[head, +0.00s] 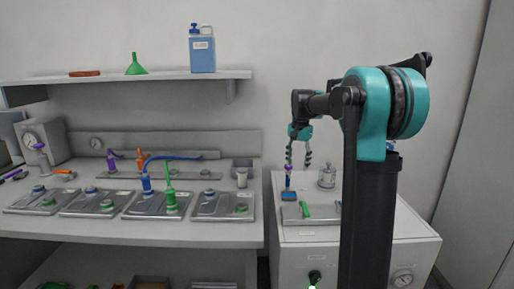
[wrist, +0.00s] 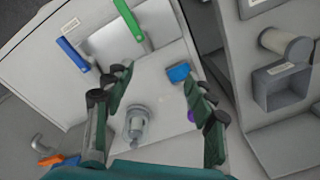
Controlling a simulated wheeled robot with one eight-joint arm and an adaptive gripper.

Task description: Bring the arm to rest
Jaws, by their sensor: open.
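My gripper (head: 298,158) hangs fingers down over the white cabinet top at the right in the head view. In the wrist view its two fingers (wrist: 160,98) are spread wide with nothing between them in their grasp. A small blue block with a purple upper part (head: 289,195) stands on the cabinet below the fingers. The blue block (wrist: 178,73) also shows near the right finger in the wrist view, with the purple part mostly hidden behind that finger. My arm is bent, reaching left from its teal shoulder.
A lidded metal jar (head: 327,177) stands close by on the cabinet, beside a plate with a green handle (head: 306,210). The left bench carries several metal plates (head: 222,206) with coloured fittings. A shelf (head: 130,77) holds a blue canister (head: 202,52) and green funnel (head: 136,66).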

